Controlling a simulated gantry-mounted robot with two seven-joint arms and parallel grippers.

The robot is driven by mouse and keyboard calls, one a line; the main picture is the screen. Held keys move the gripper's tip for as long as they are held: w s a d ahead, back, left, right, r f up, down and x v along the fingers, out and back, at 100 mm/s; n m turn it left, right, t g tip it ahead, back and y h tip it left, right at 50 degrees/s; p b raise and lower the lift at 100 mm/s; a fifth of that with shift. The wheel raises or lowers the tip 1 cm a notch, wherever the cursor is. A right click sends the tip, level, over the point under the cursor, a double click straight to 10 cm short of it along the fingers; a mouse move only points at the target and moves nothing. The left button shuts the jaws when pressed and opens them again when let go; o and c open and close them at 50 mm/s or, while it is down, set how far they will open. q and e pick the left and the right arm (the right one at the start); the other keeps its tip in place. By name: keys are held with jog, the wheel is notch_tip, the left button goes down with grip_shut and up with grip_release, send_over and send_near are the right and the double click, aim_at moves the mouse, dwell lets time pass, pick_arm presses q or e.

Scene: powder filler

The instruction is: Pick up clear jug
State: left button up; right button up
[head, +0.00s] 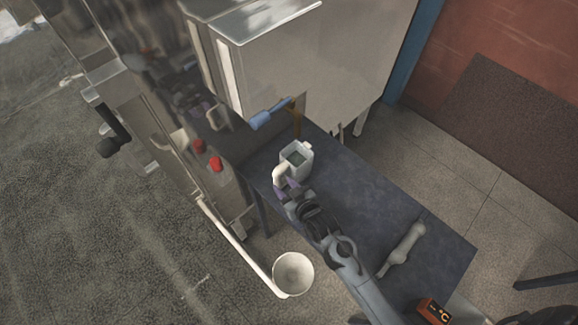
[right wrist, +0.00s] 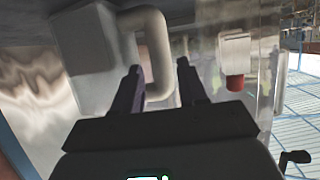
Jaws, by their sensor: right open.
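The clear jug (head: 299,160) stands on the dark table, near the left end. Its pale handle (head: 279,176) sticks out toward my right gripper (head: 286,189). In the right wrist view the jug's pale body (right wrist: 88,50) is at the upper left. There the handle loop (right wrist: 158,60) lies between the two fingers of my right gripper (right wrist: 160,76). The fingers are open, one on each side of the handle, with a gap visible on the right side. Whether a finger touches the handle, I cannot tell. My left gripper is not in view.
The dark table (head: 385,205) holds a pale grey long object (head: 404,248). A steel machine with a blue handle (head: 268,114) stands behind the jug. A red-capped bottle (head: 225,185) is at left. A white round bowl (head: 293,273) is below the table's left edge.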

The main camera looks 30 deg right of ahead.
jog(key=shift+f+x, duration=0.1)
jog(key=shift+x, duration=1.75)
jog(key=shift+f+x, duration=0.15)
jog(key=shift+x, duration=1.65)
jog(key=shift+s, duration=0.15)
grip_shut()
jog(key=shift+r, duration=0.15)
